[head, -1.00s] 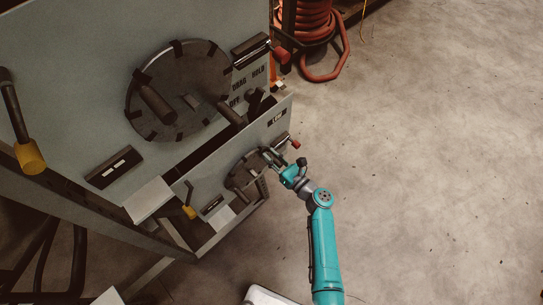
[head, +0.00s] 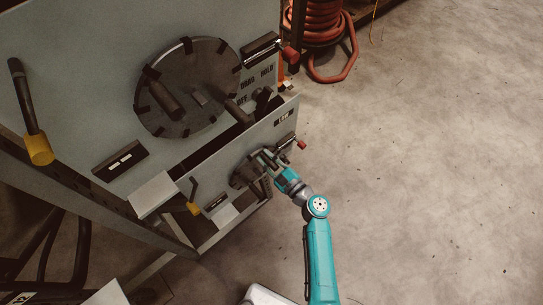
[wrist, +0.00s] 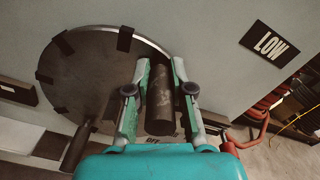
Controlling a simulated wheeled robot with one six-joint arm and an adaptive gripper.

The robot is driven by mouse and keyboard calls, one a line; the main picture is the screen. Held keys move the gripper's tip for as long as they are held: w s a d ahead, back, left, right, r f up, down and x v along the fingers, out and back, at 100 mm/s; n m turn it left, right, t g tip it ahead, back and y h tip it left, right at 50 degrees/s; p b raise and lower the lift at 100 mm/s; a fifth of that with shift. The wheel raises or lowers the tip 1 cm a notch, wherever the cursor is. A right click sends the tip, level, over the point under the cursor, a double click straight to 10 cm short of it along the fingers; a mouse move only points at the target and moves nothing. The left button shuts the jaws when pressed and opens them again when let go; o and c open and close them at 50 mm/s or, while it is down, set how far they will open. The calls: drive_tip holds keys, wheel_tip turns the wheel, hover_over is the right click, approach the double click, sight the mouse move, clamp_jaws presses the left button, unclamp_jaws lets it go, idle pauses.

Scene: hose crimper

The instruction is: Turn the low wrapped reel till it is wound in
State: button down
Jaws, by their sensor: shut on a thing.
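The low reel (wrist: 85,80) is a dark grey disc with black wraps around its rim, on a grey panel marked LOW (wrist: 268,44). It also shows in the head view, partly behind my gripper. A dark round peg (wrist: 160,100) stands out from the reel's right side. My gripper (wrist: 160,70) has one finger on each side of this peg and is shut on it. In the head view my gripper (head: 272,162) reaches the reel from the lower right. A second dark peg (wrist: 76,148) stands out at the reel's lower side.
A larger wrapped reel (head: 188,88) is on the panel above. Beside the low reel are a red-knobbed lever (head: 301,145) and a yellow-gripped crank (head: 193,208). A coiled red hose (head: 320,25) lies at the back. The floor to the right is clear.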

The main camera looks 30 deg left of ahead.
sight(239, 173)
drive_tip(key=n, duration=0.1)
drive_tip(key=s+n, duration=0.1)
drive_tip(key=s+a+n, duration=0.1)
drive_tip(key=shift+s+r, duration=0.1)
drive_tip(key=shift+r, duration=0.25)
drive_tip(key=s+n, duration=0.2)
drive_tip(key=shift+a+n, duration=0.35)
drive_tip(key=shift+n, duration=0.05)
drive_tip(key=n, duration=0.1)
drive_tip(key=s, duration=0.1)
drive_tip(key=n, duration=0.1)
drive_tip(key=shift+s+a+f+n, duration=0.25)
drive_tip(key=shift+s+a+n, duration=0.05)
drive_tip(key=shift+s+a, duration=0.1)
drive_tip(key=s+n, duration=0.1)
drive_tip(key=f+n, duration=0.1)
drive_tip(key=shift+s+a+n, duration=0.35)
drive_tip(key=shift+n, duration=0.05)
drive_tip(key=shift+s+a+f, duration=0.1)
drive_tip(key=shift+s+f, duration=0.4)
drive_tip(key=shift+f, duration=0.05)
drive_tip(key=c, duration=1)
unclamp_jaws()
drive_tip(key=shift+a, duration=0.1)
drive_tip(key=shift+r, duration=0.1)
